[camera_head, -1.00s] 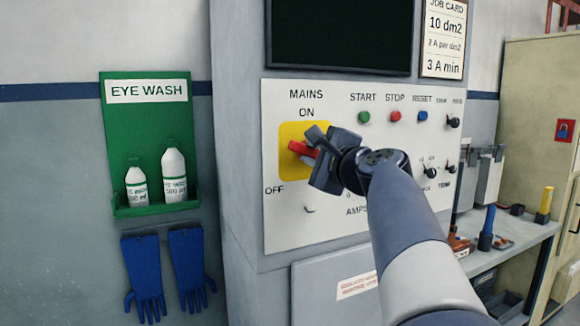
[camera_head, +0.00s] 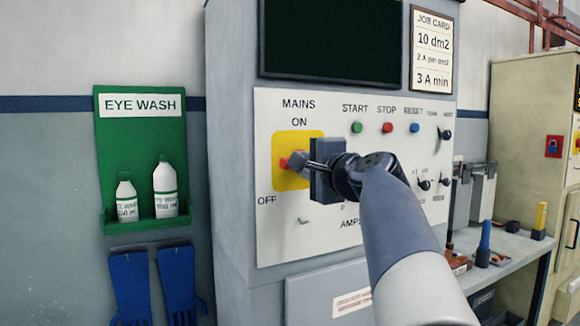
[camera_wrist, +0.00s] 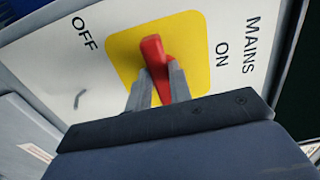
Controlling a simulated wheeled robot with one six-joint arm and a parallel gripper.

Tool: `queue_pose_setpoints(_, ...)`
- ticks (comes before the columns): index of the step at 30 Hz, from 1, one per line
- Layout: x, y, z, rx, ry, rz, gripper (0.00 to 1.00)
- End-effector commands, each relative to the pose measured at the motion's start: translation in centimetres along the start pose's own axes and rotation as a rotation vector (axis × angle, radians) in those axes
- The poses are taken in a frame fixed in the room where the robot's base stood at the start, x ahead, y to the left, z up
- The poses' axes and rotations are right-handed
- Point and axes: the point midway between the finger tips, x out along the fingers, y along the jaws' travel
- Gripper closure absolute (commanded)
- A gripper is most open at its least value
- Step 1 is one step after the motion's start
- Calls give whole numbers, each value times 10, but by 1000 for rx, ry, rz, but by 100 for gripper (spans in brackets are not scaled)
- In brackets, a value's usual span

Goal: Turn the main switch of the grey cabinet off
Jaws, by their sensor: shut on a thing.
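The grey cabinet's white panel (camera_head: 400,215) carries the main switch, a red handle (camera_head: 284,163) on a yellow plate (camera_head: 285,183). MAINS and ON are printed above the plate, and OFF at its lower left. My gripper (camera_head: 300,162) is at the plate and hides much of the handle. In the wrist view, the fingers of my gripper (camera_wrist: 156,88) are shut on the red handle (camera_wrist: 153,52), one on each side. The handle lies roughly level across the yellow plate (camera_wrist: 190,45), its free end towards the panel's left. Its exact angle against the labels is hard to tell.
START, STOP and RESET buttons (camera_head: 387,127) and small knobs sit right of the switch. A green eye wash shelf (camera_head: 150,222) with two bottles and blue gloves (camera_head: 180,275) hang at left. A bench (camera_head: 515,250) with tools stands at right.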

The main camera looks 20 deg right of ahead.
Motion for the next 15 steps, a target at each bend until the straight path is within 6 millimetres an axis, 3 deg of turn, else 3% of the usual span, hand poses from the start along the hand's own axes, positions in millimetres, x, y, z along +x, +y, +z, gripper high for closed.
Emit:
queue_pose_setpoints(6, 0, 1, 0, -3, -1, 3, 100)
queue_pose_setpoints(7, 0, 1, 0, -3, -1, 3, 78)
queue_pose_setpoints(15, 0, 1, 0, -1, 0, 2, 58)
